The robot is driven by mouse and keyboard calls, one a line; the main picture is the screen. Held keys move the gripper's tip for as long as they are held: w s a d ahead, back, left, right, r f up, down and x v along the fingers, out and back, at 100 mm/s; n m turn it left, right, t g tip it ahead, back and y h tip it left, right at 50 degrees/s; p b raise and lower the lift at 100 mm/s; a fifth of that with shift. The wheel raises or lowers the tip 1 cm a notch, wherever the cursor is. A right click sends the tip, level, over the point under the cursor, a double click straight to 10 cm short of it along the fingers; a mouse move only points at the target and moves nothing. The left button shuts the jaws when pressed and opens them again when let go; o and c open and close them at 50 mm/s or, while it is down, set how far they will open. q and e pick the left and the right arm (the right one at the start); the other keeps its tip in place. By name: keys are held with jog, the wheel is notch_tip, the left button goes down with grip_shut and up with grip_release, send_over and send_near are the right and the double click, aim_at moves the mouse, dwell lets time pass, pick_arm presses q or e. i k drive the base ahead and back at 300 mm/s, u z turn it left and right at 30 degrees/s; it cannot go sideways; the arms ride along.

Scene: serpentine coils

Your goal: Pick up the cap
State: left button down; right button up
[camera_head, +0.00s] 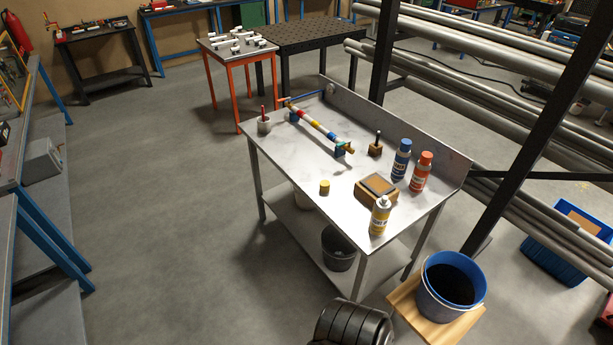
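A small yellow cap (324,188) stands on the steel worktable (300,165), left of the wooden block and near the table's front-left edge. A yellow and white spray can (380,216) stands uncapped near the front right corner, with its pale top showing. A blue spray can (401,160) and an orange spray can (421,171) stand upright at the right, each with a cap of its own colour. Neither of my grippers is in view, and nothing touches the yellow cap.
A wooden block with a dark pad (377,190) lies between the cap and the cans. A striped rod (318,128) rests on blue supports behind the cap. A grey cup (264,126) stands far left. A blue bucket (450,283) stands right of the table. The tabletop around the cap is clear.

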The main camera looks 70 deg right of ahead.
aim_at(324, 185)
jog(key=z, duration=0.6)
jog(key=i, duration=1.3)
jog(key=z, duration=1.75)
jog(key=i, duration=0.65)
jog(key=z, duration=0.55)
